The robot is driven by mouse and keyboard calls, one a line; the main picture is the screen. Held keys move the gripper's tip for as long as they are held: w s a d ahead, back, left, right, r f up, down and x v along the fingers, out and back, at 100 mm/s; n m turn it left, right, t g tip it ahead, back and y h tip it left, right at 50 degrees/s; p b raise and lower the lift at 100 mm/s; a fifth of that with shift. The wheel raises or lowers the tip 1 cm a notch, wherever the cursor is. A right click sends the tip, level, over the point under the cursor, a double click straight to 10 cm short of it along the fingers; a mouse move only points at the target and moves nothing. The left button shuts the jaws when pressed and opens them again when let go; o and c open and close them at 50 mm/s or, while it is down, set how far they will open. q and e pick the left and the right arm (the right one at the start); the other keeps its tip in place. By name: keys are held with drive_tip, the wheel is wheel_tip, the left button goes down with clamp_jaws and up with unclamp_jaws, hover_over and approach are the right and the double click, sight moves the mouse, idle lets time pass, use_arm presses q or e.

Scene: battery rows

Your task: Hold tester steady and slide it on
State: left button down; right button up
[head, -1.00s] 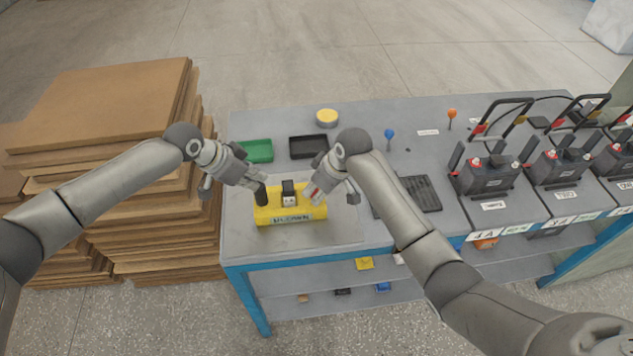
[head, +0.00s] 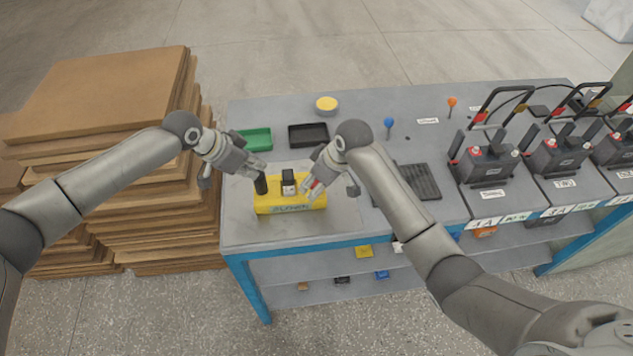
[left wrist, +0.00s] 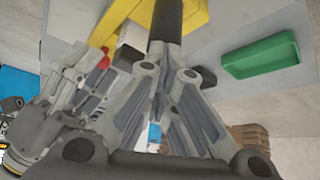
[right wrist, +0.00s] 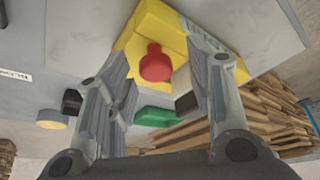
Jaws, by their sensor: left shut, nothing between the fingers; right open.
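The yellow tester (head: 292,208) lies on the near left of the table. It carries a black upright post (head: 261,185) at its left, a black-and-white block (head: 288,184) in the middle and a red knob at its right. My left gripper (head: 264,168) is shut and empty, its tips close by the top of the post; the left wrist view shows the post (left wrist: 166,18) just beyond them. Whether they touch is unclear. My right gripper (head: 308,186) is open; in the right wrist view the red knob (right wrist: 155,65) shows between its fingers, with no grip on it.
A green tray (head: 256,140) and a black tray (head: 308,136) lie behind the tester. A yellow-topped round tin (head: 326,104) stands further back. A black ribbed mat (head: 418,181) and several battery units (head: 487,158) are to the right. Stacked boards (head: 110,95) stand left of the table.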

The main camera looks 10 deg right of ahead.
use_arm(q)
drive_tip(key=shift+s+a+f, duration=0.1)
drive_tip(key=shift+s+f, duration=0.1)
drive_tip(key=shift+f, duration=0.15)
use_arm(e)
drive_tip(key=v, duration=1.2)
drive_tip(key=shift+s, duration=0.15)
use_arm(q)
drive_tip(key=shift+r, duration=0.1)
use_arm(e)
drive_tip(key=shift+a+r, duration=0.1)
use_arm(q)
drive_tip(key=shift+w+r+p, duration=0.3)
drive_tip(key=shift+r+p, duration=0.65)
drive_tip(key=shift+p, duration=0.1)
wheel_tip(320, 180, up, 3)
drive_tip(key=shift+r+p, duration=0.1)
drive_tip(key=shift+p, duration=1.15)
drive_tip(key=shift+r+p, duration=0.6)
use_arm(e)
wheel_tip(320, 180, up, 5)
drive_tip(key=shift+r, duration=0.15)
